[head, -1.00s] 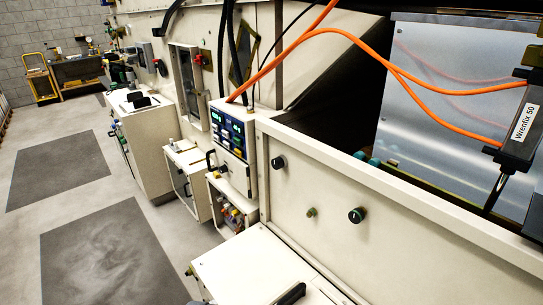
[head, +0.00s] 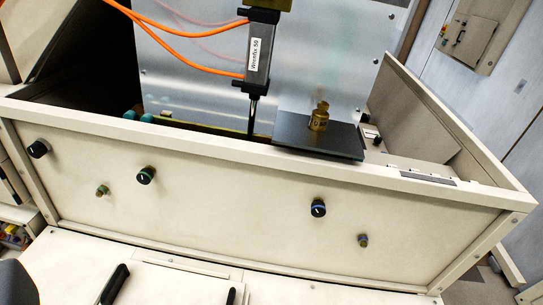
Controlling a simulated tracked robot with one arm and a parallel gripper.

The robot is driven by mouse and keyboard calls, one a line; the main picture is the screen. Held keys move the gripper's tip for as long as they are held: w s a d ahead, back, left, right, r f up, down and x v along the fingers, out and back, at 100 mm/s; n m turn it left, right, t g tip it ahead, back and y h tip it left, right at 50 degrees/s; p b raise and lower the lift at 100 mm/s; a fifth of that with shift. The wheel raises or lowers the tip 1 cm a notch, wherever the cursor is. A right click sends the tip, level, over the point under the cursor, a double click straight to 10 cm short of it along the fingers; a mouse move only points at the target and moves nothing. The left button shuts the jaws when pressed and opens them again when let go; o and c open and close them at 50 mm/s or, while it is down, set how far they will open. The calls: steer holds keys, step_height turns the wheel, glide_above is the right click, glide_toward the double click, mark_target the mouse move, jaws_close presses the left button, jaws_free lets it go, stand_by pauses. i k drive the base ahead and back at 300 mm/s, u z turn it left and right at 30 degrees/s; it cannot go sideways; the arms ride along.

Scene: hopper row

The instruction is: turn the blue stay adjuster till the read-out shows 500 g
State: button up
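The blue stay adjuster (head: 318,208) is a black knob with a blue ring and a light pointer mark. It sits right of centre on the cream front panel (head: 230,215). Nothing covers it. The read-out is not in this view now. My gripper cannot be made out in the view, so its place relative to the knob does not show.
A green-ringed knob (head: 146,175) and a plain black knob (head: 38,149) are further left. Small brass fittings (head: 363,240) sit low on the panel. Above it are a brass weight (head: 319,118) on a dark plate (head: 290,140) and a "Wrenfix 50" unit (head: 260,48). Black handles (head: 114,284) lie below.

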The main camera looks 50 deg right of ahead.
mark_target(318, 209)
steer(key=z, duration=1.3)
steer(key=k, duration=1.1)
steer(key=u, duration=0.85)
steer(key=i, duration=1)
